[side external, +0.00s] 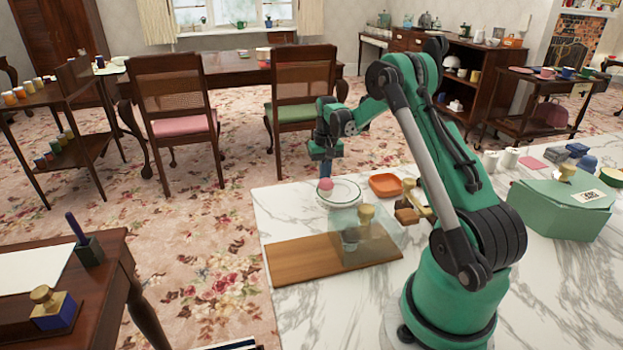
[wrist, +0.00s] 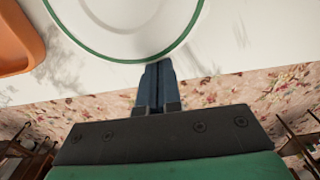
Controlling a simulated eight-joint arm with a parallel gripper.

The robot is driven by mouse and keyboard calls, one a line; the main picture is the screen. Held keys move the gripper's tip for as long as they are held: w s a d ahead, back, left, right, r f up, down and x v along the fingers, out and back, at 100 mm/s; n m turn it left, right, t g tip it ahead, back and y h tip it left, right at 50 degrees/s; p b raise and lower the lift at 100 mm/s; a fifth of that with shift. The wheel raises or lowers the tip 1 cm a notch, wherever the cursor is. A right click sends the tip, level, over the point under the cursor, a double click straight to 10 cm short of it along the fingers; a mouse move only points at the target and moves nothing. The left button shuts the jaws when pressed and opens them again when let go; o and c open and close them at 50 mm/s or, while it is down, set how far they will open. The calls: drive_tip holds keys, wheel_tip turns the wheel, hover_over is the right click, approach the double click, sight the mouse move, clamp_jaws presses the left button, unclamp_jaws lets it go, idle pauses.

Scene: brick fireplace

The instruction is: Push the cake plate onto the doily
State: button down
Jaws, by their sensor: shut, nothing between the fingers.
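The cake plate (wrist: 125,22), white with a green rim, lies on the marble table at the top of the wrist view. In the side external view the pale round plate (side external: 345,191) is near the table's far edge. My gripper (wrist: 158,66) is shut and empty, its fingertips at the plate's near rim in the wrist view; whether they touch it I cannot tell. I cannot make out a doily.
An orange dish (side external: 385,185) sits close right of the plate. A green box (side external: 550,208) is at right.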

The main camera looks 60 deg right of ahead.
drive_tip(key=shift+w+d, duration=0.1)
drive_tip(key=shift+w, duration=0.05)
drive_tip(key=shift+w+d, duration=0.15)
drive_tip(key=shift+w, duration=0.05)
wheel_tip(320, 180, up, 8)
idle(0.9)
drive_tip(key=a+r+n+t+h, duration=0.15)
drive_tip(key=a+r, duration=0.25)
drive_tip(key=a, duration=0.4)
drive_tip(key=a+r+n+t, duration=0.2)
drive_tip(key=a+r+n, duration=0.1)
drive_tip(key=a, duration=0.5)
drive_tip(key=s+a+f+n+t+y, duration=0.1)
drive_tip(key=s+a+n+t, duration=0.2)
drive_tip(key=a, duration=1)
drive_tip(key=s+n, duration=0.1)
drive_tip(key=s, duration=0.2)
drive_tip(key=shift+f+t, duration=0.35)
drive_tip(key=shift+f, duration=0.05)
drive_tip(key=shift+s+n+y, duration=0.1)
drive_tip(key=shift+n+y, duration=0.15)
